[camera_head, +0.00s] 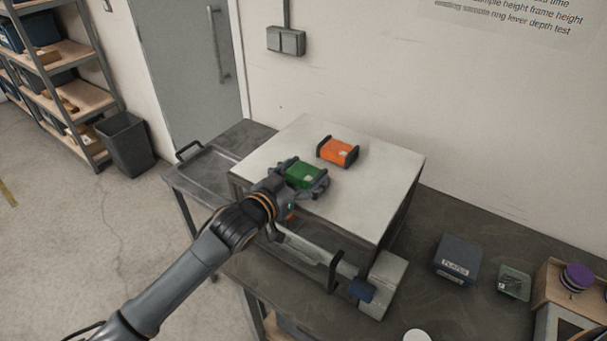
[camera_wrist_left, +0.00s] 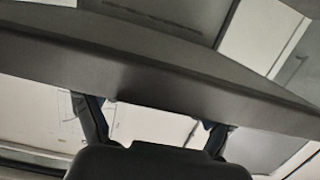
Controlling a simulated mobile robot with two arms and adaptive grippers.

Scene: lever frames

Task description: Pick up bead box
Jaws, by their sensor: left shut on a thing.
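A green box with dark ends (camera_head: 304,174) is at the front part of a pale raised platform (camera_head: 375,187). My left gripper (camera_head: 311,180) is shut on this green box, with its fingers around it. Whether the box touches the platform or is lifted cannot be told. An orange box with dark ends (camera_head: 338,152) sits on the platform behind it, apart from the gripper. No readable name shows which box is the bead box. In the left wrist view my fingers (camera_wrist_left: 155,125) show low in the frame, with a broad dark bar across the view. My right gripper is not in view.
A dark blue labelled box (camera_head: 457,259), a small greenish box (camera_head: 514,283) and a wooden box (camera_head: 556,288) with a purple round thing (camera_head: 577,277) stand on the dark table at right. A lever with a blue end (camera_head: 362,291) is below the platform's front.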

